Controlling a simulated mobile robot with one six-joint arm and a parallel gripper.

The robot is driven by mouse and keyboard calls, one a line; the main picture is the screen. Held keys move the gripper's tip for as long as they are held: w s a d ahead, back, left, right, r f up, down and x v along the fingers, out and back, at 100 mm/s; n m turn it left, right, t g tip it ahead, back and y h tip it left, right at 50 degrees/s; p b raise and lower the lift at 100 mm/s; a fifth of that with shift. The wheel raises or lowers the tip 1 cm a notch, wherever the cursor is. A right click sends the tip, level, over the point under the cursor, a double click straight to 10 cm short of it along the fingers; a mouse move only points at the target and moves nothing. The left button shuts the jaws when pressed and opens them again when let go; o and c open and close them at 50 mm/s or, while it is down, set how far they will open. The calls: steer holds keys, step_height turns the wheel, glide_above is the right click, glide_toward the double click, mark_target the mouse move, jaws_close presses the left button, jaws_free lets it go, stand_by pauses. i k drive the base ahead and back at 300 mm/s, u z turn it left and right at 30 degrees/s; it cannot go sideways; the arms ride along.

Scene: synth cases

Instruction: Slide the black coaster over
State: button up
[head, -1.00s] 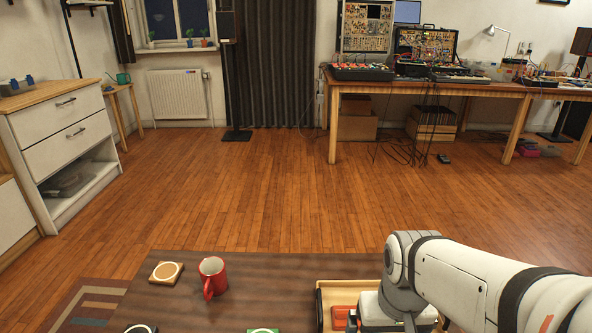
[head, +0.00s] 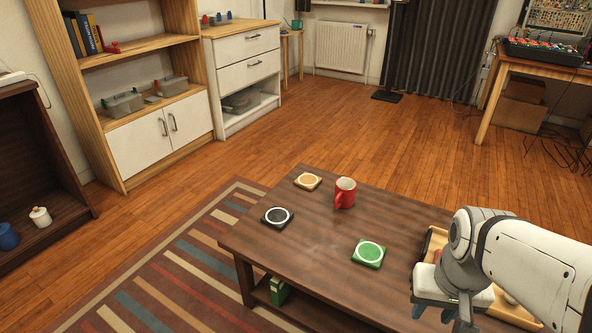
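The black coaster (head: 278,217) lies flat near the left edge of the dark wooden table (head: 318,240). It has a white ring around a dark centre. My gripper (head: 440,312) is at the bottom right of the head view, well to the right of the black coaster and apart from it. Its fingers point down and stand apart, with nothing visible between them. The lower part of the gripper is close to the picture's bottom edge.
A tan coaster (head: 307,181) and a red mug (head: 345,193) stand behind the black coaster. A green coaster (head: 369,253) lies to its right. A wooden tray (head: 432,243) is partly hidden by my arm. The tabletop between the black and green coasters is clear.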

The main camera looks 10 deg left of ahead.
mark_target(276, 217)
steer(key=u, duration=0.55)
steer(key=k, duration=0.95)
steer(key=u, duration=0.5)
steer(key=i, duration=0.5)
steer(key=z, duration=0.35)
steer(key=i, duration=0.55)
steer(key=u, duration=0.4)
steer(key=k, duration=0.6)
steer(key=z, duration=0.25)
steer(key=i, duration=0.6)
steer(key=u, duration=0.5)
